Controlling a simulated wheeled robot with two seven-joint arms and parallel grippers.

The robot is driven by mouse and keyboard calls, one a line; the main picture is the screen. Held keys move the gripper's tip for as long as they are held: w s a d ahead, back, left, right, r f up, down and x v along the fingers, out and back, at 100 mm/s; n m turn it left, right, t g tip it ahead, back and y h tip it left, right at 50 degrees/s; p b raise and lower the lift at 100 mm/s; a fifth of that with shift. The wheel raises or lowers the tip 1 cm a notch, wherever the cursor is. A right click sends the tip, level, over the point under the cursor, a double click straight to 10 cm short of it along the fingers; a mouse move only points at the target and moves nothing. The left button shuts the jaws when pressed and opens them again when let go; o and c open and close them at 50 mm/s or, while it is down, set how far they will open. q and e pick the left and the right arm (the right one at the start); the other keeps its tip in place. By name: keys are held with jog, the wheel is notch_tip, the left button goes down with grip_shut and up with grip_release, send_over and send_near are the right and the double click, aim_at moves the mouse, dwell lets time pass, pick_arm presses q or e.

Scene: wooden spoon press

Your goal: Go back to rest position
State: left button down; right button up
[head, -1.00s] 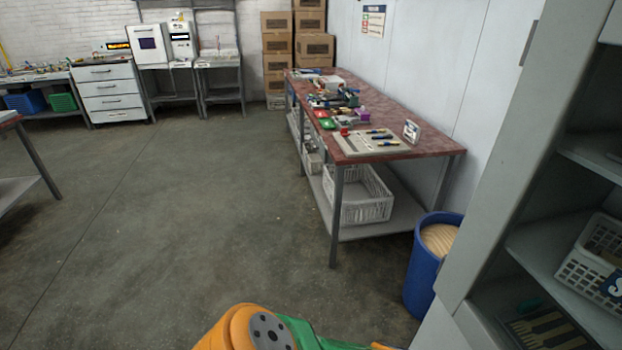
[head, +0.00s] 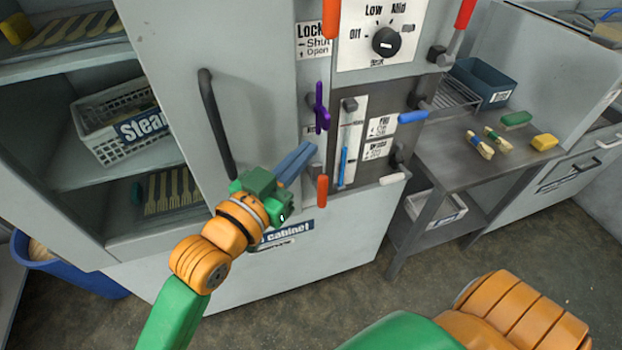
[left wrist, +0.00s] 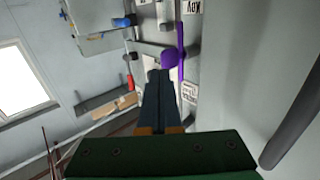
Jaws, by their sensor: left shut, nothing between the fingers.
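My left gripper (head: 308,152) is in front of the grey steam cabinet (head: 262,85), its two blue fingers pressed together with nothing between them. In the left wrist view the closed fingers (left wrist: 158,75) point toward a purple handle (left wrist: 170,58). That purple lock handle (head: 321,108) stands just above the fingertips in the head view; I cannot tell whether they touch. An orange-tipped lever (head: 322,190) hangs just below the fingertips. My right arm shows at the lower right of the head view, but its gripper is out of frame.
A black door handle (head: 215,125) is left of the gripper. The panel has a dial (head: 386,41) and several coloured levers. Open shelves with a white basket (head: 112,135) are at left. A metal table (head: 440,150) holds brushes and blocks at right. A blue bin (head: 60,275) stands lower left.

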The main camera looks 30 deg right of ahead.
pick_arm(q)
jog(key=s+a, duration=0.1)
jog(key=s, duration=0.5)
jog(key=w+a+f+n+t+y, duration=0.1)
jog(key=w+a+f+n+y, duration=0.3)
jog(key=f, duration=0.5)
jog(key=w+a+f+n+t+y, duration=0.1)
jog(key=w+a+f+y, duration=0.3)
jog(key=f, duration=0.6)
jog(key=a+f+n+g+y, duration=0.1)
jog(key=a+f, duration=0.3)
jog(key=f, duration=0.3)
jog(key=a+f+n+g+y, duration=0.15)
jog(key=a+f, duration=0.25)
jog(key=f, duration=0.4)
jog(key=s+a+f+n+g+y, duration=0.2)
jog(key=s+a+f+y, duration=0.1)
jog(key=s+a+f, duration=0.8)
jog(key=s+a+f+g, duration=0.1)
jog(key=s+a+f, duration=0.2)
jog(key=s, duration=0.4)
jog(key=s+a+f+g+y, duration=0.1)
jog(key=s+a+f+g, duration=0.1)
jog(key=s, duration=0.5)
jog(key=s+a+f+g+y, duration=0.1)
jog(key=s+a+f, duration=0.3)
jog(key=s, duration=0.3)
jog(key=shift+f+n+g+b, duration=0.35)
jog(key=shift+f, duration=0.2)
